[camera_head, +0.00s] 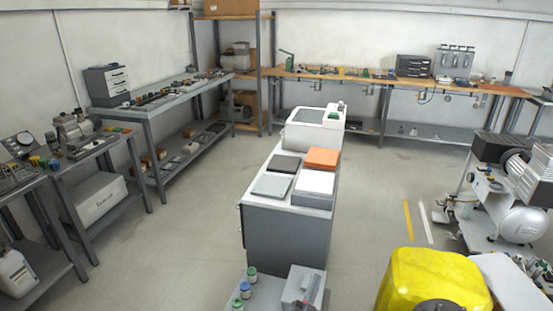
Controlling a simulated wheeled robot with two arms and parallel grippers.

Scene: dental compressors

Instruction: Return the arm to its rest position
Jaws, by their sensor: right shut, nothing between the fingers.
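I cannot make out the fingers of either gripper in the head view. No arm clearly shows coming in from the left. A grey cabinet (287,238) stands in the middle of the room. On its top lie an orange block (322,158), a white block (314,184), a dark flat block (284,163) and a grey flat block (271,186). No gripper is seen touching any of them.
A white machine (312,130) stands behind the blocks. Small bottles (245,290) and a grey device (302,287) stand at the bottom. A compressor (522,222) is at right. Benches line the walls. The floor (185,245) left of the cabinet is clear.

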